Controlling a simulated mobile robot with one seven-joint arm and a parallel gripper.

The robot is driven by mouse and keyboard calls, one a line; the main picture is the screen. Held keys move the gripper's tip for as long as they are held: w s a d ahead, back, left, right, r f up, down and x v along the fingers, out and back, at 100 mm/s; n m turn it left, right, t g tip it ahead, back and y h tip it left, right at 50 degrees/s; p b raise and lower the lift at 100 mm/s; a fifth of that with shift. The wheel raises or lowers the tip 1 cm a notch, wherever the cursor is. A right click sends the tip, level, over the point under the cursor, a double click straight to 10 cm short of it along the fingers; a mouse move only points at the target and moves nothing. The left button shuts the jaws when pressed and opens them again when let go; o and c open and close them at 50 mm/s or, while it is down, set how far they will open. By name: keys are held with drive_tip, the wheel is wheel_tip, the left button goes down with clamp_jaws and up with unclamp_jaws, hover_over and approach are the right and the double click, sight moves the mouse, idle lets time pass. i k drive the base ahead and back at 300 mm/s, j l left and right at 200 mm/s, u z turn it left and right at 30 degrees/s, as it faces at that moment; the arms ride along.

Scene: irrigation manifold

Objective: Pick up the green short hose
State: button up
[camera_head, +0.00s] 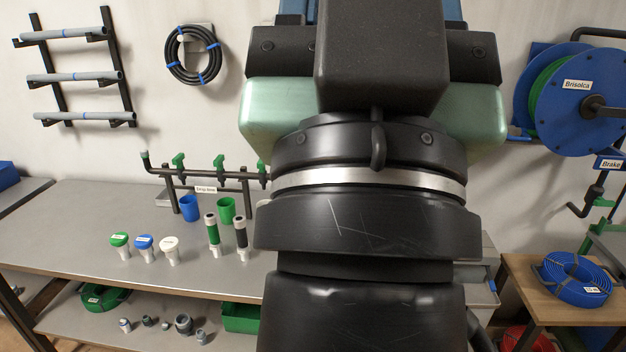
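My arm fills the middle of the view, close to the camera and right of the hose. What looks like the body of my gripper is at the top centre. Its fingers do not show, so I cannot see whether it is open or holds anything. The bench behind my arm is hidden.
Green, blue and white capped fittings (144,246) stand left of the hose. Behind are a blue cup (189,208), a green cup (227,210) and a pipe manifold (205,178) with green valves. The bench's left part is clear. A blue coil (573,279) lies on a wooden table at right.

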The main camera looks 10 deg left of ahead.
sight(216, 245)
drive_tip(key=i+j, duration=0.55)
drive_tip(key=i, duration=0.3)
drive_tip(key=i+j, duration=0.3)
drive_tip(key=i+u, duration=0.05)
drive_tip(key=i, duration=0.05)
